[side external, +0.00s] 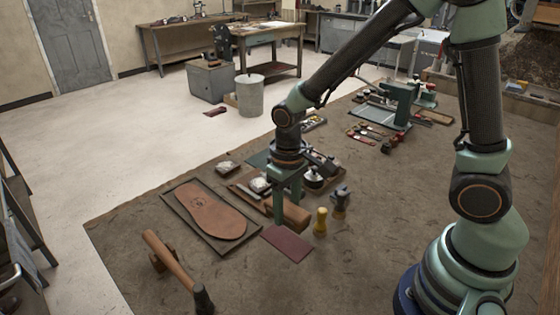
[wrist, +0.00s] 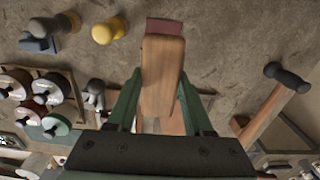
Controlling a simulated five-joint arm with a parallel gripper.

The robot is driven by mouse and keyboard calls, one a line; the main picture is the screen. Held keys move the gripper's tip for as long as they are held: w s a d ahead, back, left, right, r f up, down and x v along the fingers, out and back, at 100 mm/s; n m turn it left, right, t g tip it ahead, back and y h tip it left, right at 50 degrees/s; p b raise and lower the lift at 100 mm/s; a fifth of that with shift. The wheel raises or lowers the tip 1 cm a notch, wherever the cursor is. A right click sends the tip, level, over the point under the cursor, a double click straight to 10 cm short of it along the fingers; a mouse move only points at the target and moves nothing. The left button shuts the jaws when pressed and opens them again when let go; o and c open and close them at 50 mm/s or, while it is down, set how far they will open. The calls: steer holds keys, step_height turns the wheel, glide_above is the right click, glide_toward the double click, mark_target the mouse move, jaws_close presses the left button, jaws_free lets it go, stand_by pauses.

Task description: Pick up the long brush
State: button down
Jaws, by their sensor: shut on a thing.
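The long brush (side external: 298,215) is a wooden, block-like piece low over the brown work mat, in the middle of the side external view. My gripper (side external: 281,208) points down and is shut on it, with green fingers on either side. In the wrist view the brush (wrist: 162,75) runs lengthwise between the fingers of my gripper (wrist: 160,95), with its broad end toward the top. Whether it still touches the mat is unclear. Its bristles cannot be made out.
A leather sole in a dark tray (side external: 240,250) lies left of the brush. A dark red patch (side external: 287,243) lies in front. A yellow-handled tool (side external: 320,222) and a dark-knobbed tool (side external: 341,200) stand right. A hammer (side external: 170,258) lies front left.

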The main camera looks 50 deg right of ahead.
mark_target(287, 207)
step_height(287, 207, up, 13)
stand_by(0.3)
